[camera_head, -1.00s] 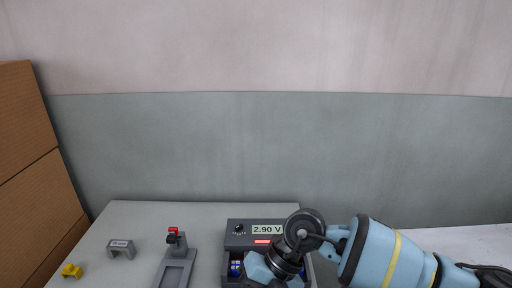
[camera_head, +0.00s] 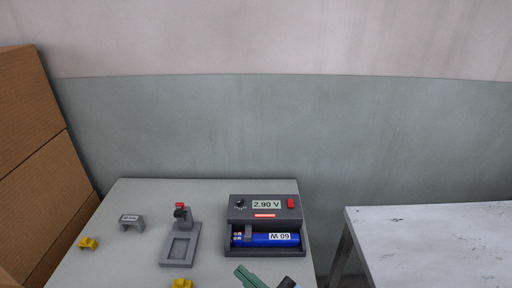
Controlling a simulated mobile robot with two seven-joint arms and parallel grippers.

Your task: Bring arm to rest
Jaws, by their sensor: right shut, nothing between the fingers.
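A small part of my right gripper (camera_head: 288,283), dark with a light blue patch, shows at the bottom edge, in front of the grey tester (camera_head: 236,213). It is shut with nothing held, and most of it is cut off by the frame. My left gripper is not in view. The tester reads 2.90 V and has a lit red bar, a dial and a red button. A blue cylinder (camera_head: 265,240) with an upside-down "60 W" label lies in its open front bay. The gripper is apart from the tester.
A grey fixture with a red-topped clamp (camera_head: 181,214), a grey labelled bracket (camera_head: 131,222) and yellow pieces (camera_head: 88,243) (camera_head: 182,284) are on the grey table. A green piece (camera_head: 250,277) shows at the bottom. Cardboard (camera_head: 35,150) stands left; a bare white table (camera_head: 435,245) right.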

